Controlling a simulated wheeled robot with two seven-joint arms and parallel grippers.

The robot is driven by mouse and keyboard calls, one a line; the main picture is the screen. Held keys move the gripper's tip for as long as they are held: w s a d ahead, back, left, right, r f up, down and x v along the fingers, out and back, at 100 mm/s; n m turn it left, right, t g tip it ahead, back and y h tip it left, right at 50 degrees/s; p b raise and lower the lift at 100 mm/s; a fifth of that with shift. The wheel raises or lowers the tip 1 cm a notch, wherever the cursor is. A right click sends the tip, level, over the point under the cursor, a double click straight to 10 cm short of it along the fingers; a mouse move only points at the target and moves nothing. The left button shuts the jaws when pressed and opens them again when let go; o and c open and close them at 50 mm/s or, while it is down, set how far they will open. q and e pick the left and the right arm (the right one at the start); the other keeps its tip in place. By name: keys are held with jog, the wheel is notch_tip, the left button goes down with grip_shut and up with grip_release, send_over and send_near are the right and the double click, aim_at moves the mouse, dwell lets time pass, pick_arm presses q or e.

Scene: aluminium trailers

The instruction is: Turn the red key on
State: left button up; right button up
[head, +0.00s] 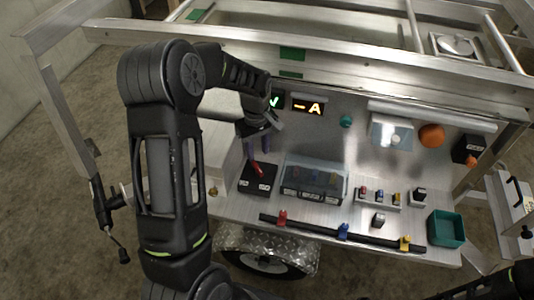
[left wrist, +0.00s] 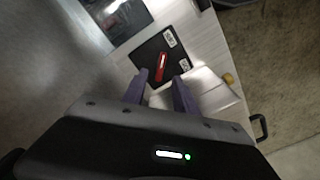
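The red key (head: 257,168) sits on a black switch panel (head: 258,185) with two white labels, at the left of the trailer's work surface. In the left wrist view the red key (left wrist: 161,65) stands out on the black panel (left wrist: 150,52), just beyond my fingertips. My left gripper (head: 259,150) is above and behind the panel in the head view. Its two purple fingers are apart and empty in the left wrist view (left wrist: 159,77). The key's lower end appears between the fingertips; I cannot tell the height gap.
A clear-lidded box (head: 314,180) stands right of the panel. A black bar (head: 315,226) with coloured clips runs along the front. A teal bin (head: 446,228) is at the right. A display (head: 308,106) reads "-A" in orange. Metal rails frame the trailer.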

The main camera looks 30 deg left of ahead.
aim_at(257, 167)
pick_arm(q)
jog(key=shift+w+a+r, duration=0.1)
jog(key=shift+a+r, duration=0.15)
jog(key=shift+s+r, duration=0.1)
jog(key=shift+s, duration=0.1)
jog(key=shift+f+p, duration=0.7)
jog(key=shift+f, duration=3.25)
jog(key=shift+c, duration=0.5)
grip_shut()
